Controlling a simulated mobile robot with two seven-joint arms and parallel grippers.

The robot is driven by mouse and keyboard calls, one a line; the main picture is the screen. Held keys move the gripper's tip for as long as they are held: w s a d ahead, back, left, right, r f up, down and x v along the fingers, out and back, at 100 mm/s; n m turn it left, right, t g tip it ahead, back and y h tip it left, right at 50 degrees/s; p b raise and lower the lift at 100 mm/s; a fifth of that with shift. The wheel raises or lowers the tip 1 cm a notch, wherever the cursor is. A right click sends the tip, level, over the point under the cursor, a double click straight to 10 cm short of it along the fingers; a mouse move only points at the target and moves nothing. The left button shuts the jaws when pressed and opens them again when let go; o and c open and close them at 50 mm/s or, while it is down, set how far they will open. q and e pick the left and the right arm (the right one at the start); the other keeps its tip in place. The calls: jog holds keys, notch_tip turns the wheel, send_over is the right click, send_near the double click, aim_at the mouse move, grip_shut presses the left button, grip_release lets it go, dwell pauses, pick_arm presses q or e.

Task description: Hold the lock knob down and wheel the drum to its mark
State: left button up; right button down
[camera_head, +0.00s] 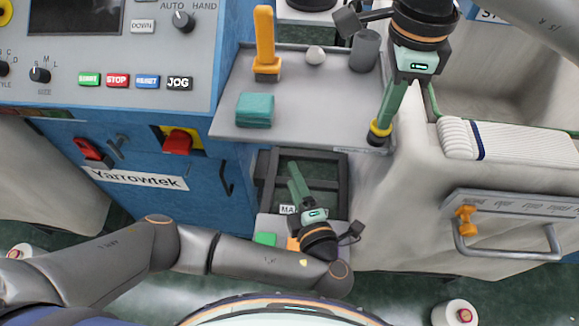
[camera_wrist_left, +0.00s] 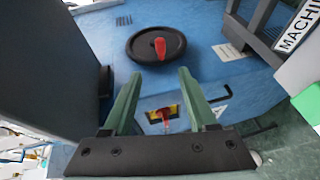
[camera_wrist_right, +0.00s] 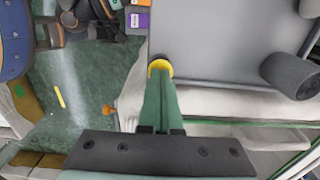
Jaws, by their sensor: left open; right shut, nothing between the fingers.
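A small yellow-ringed knob (camera_head: 380,128), which I take as the lock knob, sits at the right front corner of a grey shelf. My right gripper (camera_head: 382,120) is shut and points down onto it; the fingertips overlap the knob, which also shows in the right wrist view (camera_wrist_right: 159,67). I cannot tell how far it is pressed. A black round handwheel (camera_wrist_left: 140,46) with a red grip (camera_wrist_left: 160,47) is on the blue machine face in the left wrist view. My left gripper (camera_wrist_left: 160,73) is open and empty, apart from the wheel. I see no clear drum or mark.
A red switch (camera_head: 178,141) is on the blue front.

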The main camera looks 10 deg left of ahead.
jog(key=shift+s+f, duration=0.15)
jog(key=shift+f, duration=0.15)
pick_arm(q)
jog(key=shift+s+d, duration=0.15)
jog(key=shift+s, duration=0.2)
jog(key=x, duration=1.9)
jog(key=shift+w+f, duration=0.15)
jog(key=shift+w, duration=0.15)
jog(key=v, duration=1.2)
pick_arm(e)
jog(key=shift+r, duration=0.1)
